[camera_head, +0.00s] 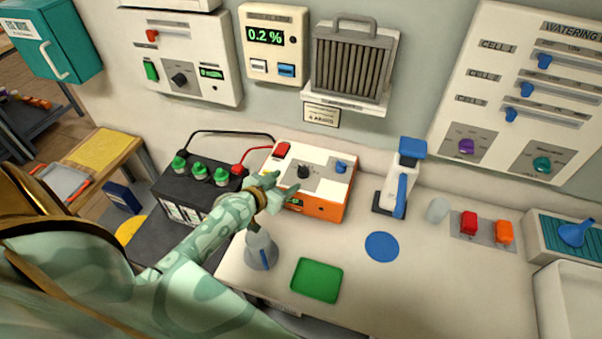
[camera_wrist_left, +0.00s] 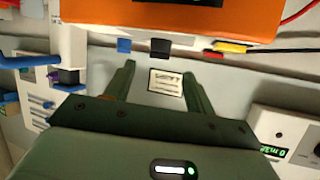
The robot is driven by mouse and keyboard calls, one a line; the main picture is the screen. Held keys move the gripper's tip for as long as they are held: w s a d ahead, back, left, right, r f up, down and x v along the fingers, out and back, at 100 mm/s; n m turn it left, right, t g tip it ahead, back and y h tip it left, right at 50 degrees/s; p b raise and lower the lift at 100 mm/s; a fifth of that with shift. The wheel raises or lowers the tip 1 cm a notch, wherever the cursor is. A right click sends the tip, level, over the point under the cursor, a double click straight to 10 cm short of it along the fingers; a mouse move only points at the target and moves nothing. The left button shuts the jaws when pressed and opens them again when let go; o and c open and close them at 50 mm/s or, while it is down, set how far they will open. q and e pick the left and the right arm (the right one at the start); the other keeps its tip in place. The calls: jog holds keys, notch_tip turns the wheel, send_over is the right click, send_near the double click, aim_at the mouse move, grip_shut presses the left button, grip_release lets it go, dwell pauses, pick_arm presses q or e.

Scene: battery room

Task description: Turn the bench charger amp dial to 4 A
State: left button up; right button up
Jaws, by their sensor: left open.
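The bench charger (camera_head: 325,203) is an orange box with a pale top, standing on the bench against the wall. The dial markings are too small to read. My left gripper (camera_head: 284,186) is open and empty, over the charger's front left, close to the black dial. In the left wrist view the charger (camera_wrist_left: 180,18) is at the top, with the black dial (camera_wrist_left: 160,48) and blue knob (camera_wrist_left: 124,45) beyond my open fingers (camera_wrist_left: 158,68). My right gripper is out of view.
A black battery (camera_head: 190,195) with green caps stands left of the charger. A grey funnel-shaped jug (camera_head: 261,253) and green tray (camera_head: 317,281) are in front. A blue-and-white device (camera_head: 403,170) stands to the right. A small wall placard (camera_head: 321,115) appears to read 4 A.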

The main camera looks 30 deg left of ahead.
aim_at(302, 172)
pick_arm(q)
jog(key=b+x, duration=0.2)
jog(key=x, duration=0.5)
jog(key=shift+w+f, duration=0.1)
jog(key=shift+f, duration=0.1)
jog(key=shift+w+f, duration=0.2)
jog(key=shift+w, duration=0.45)
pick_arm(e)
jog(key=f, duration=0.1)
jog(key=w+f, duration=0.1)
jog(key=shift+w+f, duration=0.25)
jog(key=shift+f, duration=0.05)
